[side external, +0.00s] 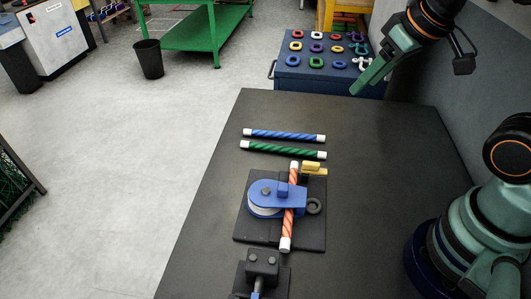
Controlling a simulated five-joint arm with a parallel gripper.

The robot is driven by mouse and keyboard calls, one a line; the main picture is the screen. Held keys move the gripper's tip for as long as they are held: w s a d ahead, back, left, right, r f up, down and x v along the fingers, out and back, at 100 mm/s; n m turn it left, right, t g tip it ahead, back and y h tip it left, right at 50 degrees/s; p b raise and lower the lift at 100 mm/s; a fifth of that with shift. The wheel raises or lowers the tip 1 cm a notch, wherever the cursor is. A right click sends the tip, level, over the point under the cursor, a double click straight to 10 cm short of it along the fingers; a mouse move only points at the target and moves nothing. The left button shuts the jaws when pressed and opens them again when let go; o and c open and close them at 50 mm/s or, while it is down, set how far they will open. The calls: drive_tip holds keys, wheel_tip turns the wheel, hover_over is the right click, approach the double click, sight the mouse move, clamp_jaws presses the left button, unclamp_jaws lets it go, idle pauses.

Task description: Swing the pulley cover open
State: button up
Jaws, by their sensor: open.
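The pulley has a blue cover (265,191) over a pale wheel (262,211), on a dark base plate (247,232) on the table. The cover lies across the wheel and appears closed; a small blue block stands on top of it. A red-and-white rope piece (287,226) with white ends crosses the pulley's right part; how it passes the cover is hard to tell. A dark ring (314,206) sits at the cover's right end. My gripper (356,90) is open and empty, high above the table's far right, well apart from the pulley.
A blue rope piece (284,135) and a green rope piece (283,150) lie behind the pulley. A yellow part (314,168) sits at the plate's back right corner. A dark clamp-like fixture (262,263) stands in front. The table (385,150) is clear to the right.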

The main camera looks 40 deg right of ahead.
drive_tip(key=w+a+f+n+g, duration=0.3)
drive_tip(key=a+n, duration=0.2)
drive_tip(key=a, duration=0.5)
drive_tip(key=n+g, duration=0.3)
drive_tip(key=n, duration=0.1)
hover_over(283, 186)
wheel_tip(283, 186, down, 4)
wheel_tip(283, 186, down, 12)
drive_tip(key=shift+f, duration=0.1)
drive_tip(key=shift+c, duration=0.3)
clamp_jaws()
idle(0.5)
